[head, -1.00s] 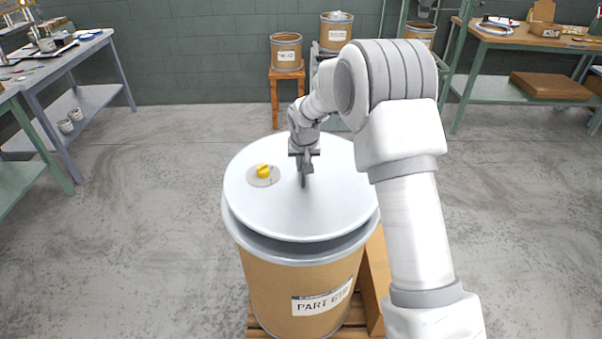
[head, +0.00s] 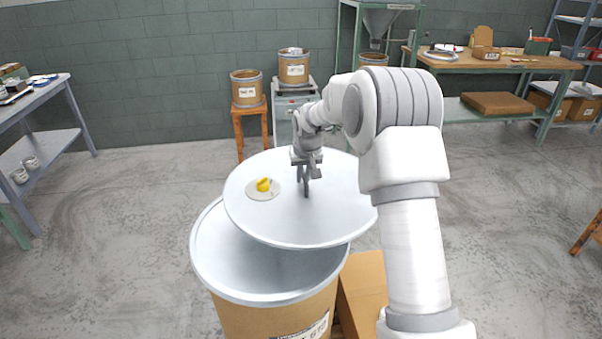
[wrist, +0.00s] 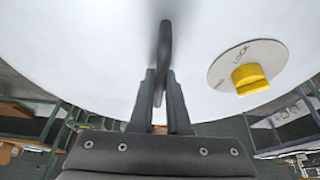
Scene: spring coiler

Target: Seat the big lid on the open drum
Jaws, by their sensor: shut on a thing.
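The big lid (head: 240,212) is a pale grey-white disc with a yellow knob (head: 263,185) on a round plate. The knob also shows in the wrist view (wrist: 249,77). My gripper (head: 306,178) is shut on the lid's upright dark handle (wrist: 164,50) near the lid's middle. The lid hangs roughly level above the open drum (head: 262,322), set off toward the far right. The drum is brown with a metal rim and a label. Its near and left rim and part of its inside are uncovered. The lid hides its far right rim.
A cardboard box (head: 362,290) stands right beside the drum. Smaller drums (head: 246,90) stand at the back wall. A workbench (head: 490,62) is at the back right and a grey table (head: 50,95) at the left. The floor between is clear.

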